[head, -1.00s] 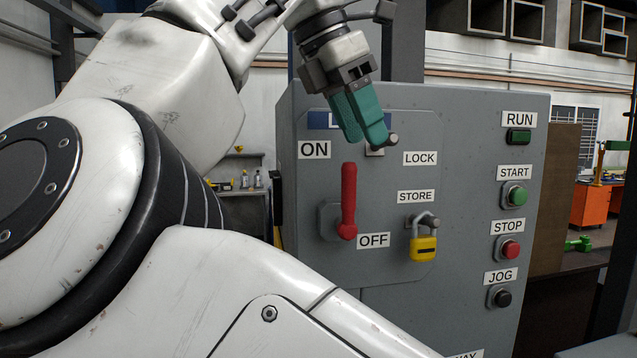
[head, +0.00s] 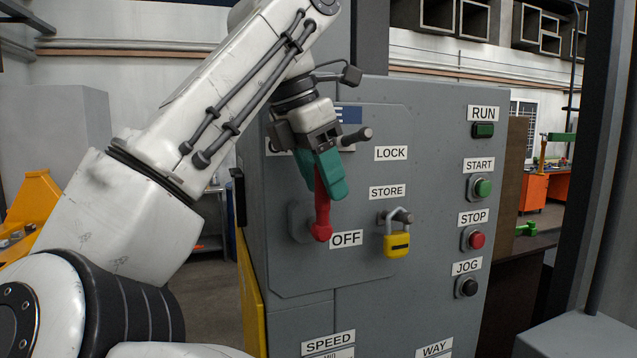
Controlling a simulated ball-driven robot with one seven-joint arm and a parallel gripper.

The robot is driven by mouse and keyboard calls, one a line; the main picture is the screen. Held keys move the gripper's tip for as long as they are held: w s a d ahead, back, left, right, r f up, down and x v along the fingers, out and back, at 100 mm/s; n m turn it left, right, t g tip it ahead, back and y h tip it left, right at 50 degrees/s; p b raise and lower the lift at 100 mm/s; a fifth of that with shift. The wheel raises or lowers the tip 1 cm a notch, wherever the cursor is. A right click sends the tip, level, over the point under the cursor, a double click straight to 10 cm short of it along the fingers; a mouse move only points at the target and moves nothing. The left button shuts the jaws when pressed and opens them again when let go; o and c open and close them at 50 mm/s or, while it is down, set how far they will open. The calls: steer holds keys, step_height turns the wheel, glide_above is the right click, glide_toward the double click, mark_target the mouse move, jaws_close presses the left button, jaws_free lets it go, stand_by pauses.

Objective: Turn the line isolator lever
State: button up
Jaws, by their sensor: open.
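The red isolator lever (head: 322,218) is on the front of the grey control cabinet (head: 375,270). It stands upright, its rounded red end at the bottom beside the OFF label (head: 346,239). My gripper (head: 323,178), with green fingers, is open at the lever's upper part. The fingers hide the lever's top, and one finger overlaps its right side. I cannot tell whether they touch it. The ON label is mostly hidden behind my gripper.
A yellow padlock (head: 396,243) hangs on a peg under the STORE label (head: 387,192). A grey peg (head: 357,136) juts out near the LOCK label (head: 391,153). RUN, START, STOP and JOG controls line the cabinet's right side.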

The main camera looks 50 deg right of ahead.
steer(key=shift+s+d+f, duration=0.15)
steer(key=shift+d+f, duration=0.1)
steer(key=shift+f, duration=0.4)
steer(key=shift+c, duration=0.4)
jaws_close()
